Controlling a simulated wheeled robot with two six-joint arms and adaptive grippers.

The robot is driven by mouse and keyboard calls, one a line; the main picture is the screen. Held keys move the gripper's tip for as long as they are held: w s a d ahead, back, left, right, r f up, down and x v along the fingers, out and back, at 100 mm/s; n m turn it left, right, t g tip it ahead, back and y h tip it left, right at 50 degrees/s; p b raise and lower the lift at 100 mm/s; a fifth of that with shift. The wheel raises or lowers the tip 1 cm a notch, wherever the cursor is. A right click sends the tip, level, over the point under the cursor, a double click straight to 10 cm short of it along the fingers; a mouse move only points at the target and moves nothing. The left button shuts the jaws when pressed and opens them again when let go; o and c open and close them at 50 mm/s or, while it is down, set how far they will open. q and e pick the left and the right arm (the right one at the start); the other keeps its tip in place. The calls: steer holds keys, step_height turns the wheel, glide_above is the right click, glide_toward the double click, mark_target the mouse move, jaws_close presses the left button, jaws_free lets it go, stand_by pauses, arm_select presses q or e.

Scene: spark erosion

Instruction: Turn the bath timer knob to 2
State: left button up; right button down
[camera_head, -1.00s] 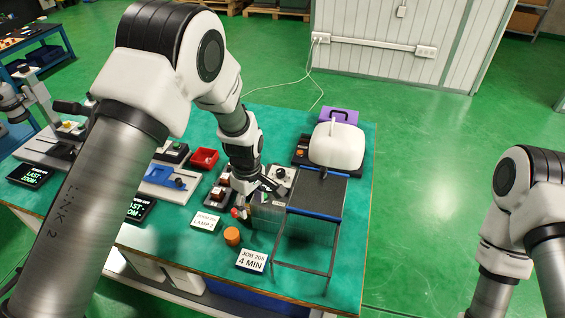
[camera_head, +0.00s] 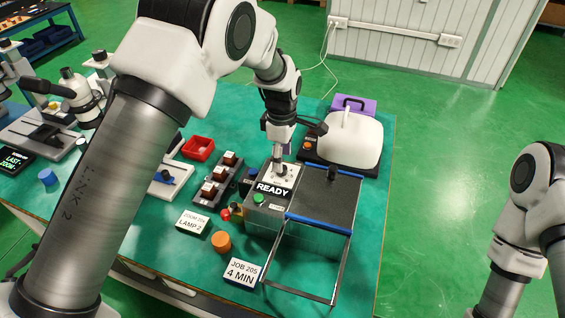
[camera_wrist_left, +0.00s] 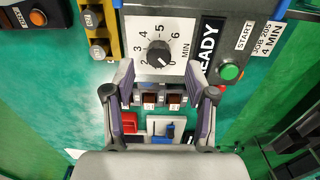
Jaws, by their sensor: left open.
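The bath timer knob (camera_wrist_left: 159,55) is a round black knob on a pale dial plate marked up to 6 MIN, in the left wrist view. Its pointer is too small to read surely. The timer box (camera_head: 262,214) carries a black READY display (camera_head: 272,189) and a green START button (camera_head: 259,199); the button also shows in the wrist view (camera_wrist_left: 230,72). My left gripper (camera_head: 278,155) points down over the dial end of the box. In the wrist view its open fingers (camera_wrist_left: 160,82) stand wide apart, with the knob framed beyond them and nothing held.
In front are an orange cylinder (camera_head: 221,242) and a 4 MIN card (camera_head: 242,271).

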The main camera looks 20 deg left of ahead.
arm_select(q)
step_height(320, 180, down, 4)
steer(key=shift+w+r, duration=0.1)
steer(key=shift+w, duration=0.05)
steer(key=shift+r, duration=0.1)
steer(key=shift+c, duration=1.4)
jaws_close()
steer(key=shift+m+p, duration=0.4)
steer(key=m+p, duration=0.1)
steer(key=m, duration=0.2)
steer(key=m+p, duration=0.1)
steer(key=m, duration=0.6)
steer(key=m+p, duration=0.1)
steer(key=m, duration=0.1)
steer(key=shift+s+m, duration=0.2)
steer(key=shift+m, duration=0.2)
steer(key=m, duration=0.4)
